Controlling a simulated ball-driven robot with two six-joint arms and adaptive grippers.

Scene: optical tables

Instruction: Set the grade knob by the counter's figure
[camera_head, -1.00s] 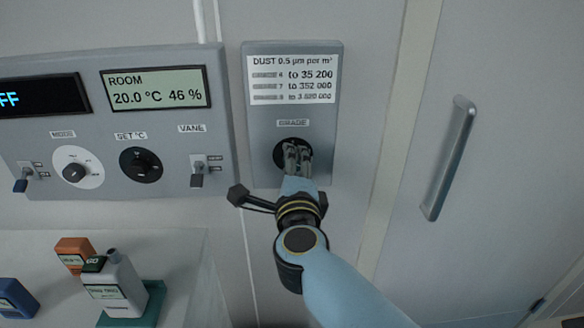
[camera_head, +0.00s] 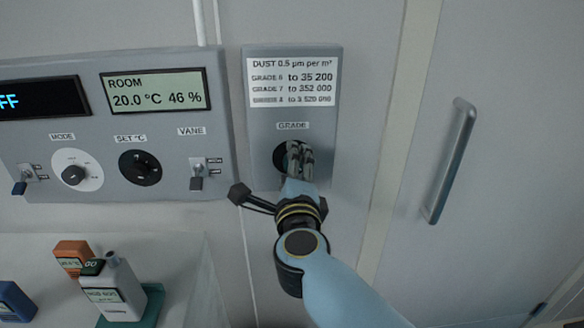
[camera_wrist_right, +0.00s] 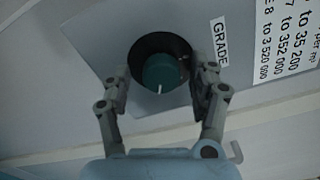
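The grade panel (camera_head: 262,130) is a grey plate with a dust table and a GRADE label. Its dark grade knob (camera_head: 281,157) is partly hidden by my right gripper (camera_head: 301,150). In the right wrist view the knob (camera_wrist_right: 160,73) has a teal face in a black ring, with a white mark pointing down the picture. My right gripper (camera_wrist_right: 168,80) is open, with fingers spread on either side of the knob and seemingly apart from it. My left gripper is out of view.
A larger panel (camera_head: 110,190) on the left carries a ROOM display (camera_head: 156,88), MODE (camera_head: 74,174) and SET knobs (camera_head: 140,167) and a VANE switch (camera_head: 198,176). Orange (camera_head: 72,254) and blue (camera_head: 16,300) items are at lower left. A door handle (camera_head: 449,160) is at right.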

